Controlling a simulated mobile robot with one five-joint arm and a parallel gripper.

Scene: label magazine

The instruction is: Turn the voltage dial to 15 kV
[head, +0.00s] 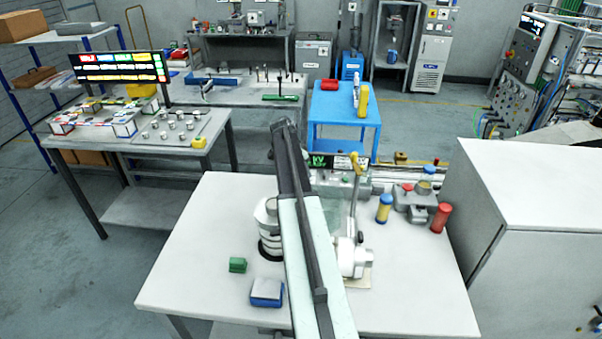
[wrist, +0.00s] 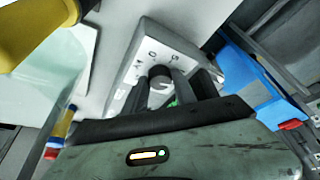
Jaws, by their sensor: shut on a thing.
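In the wrist view a grey panel (wrist: 146,52) with printed dial figures, one of them a 0, faces my gripper. The dark voltage dial (wrist: 158,74), with a pale curved mark, sits on it. My gripper (wrist: 174,80) is shut on the dial, its dark fingers reaching up to the panel. The fingers partly cover the dial, and I cannot read its setting. In the head view the kV display (head: 322,161) shows green letters; my arm crosses beside it and the dial and fingertips are hidden there.
A yellow-topped lever (head: 356,164) stands just right of my arm. A blue-and-yellow cylinder (head: 384,208) and a red cylinder (head: 440,217) are further right. A blue cart (head: 339,105) stands behind.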

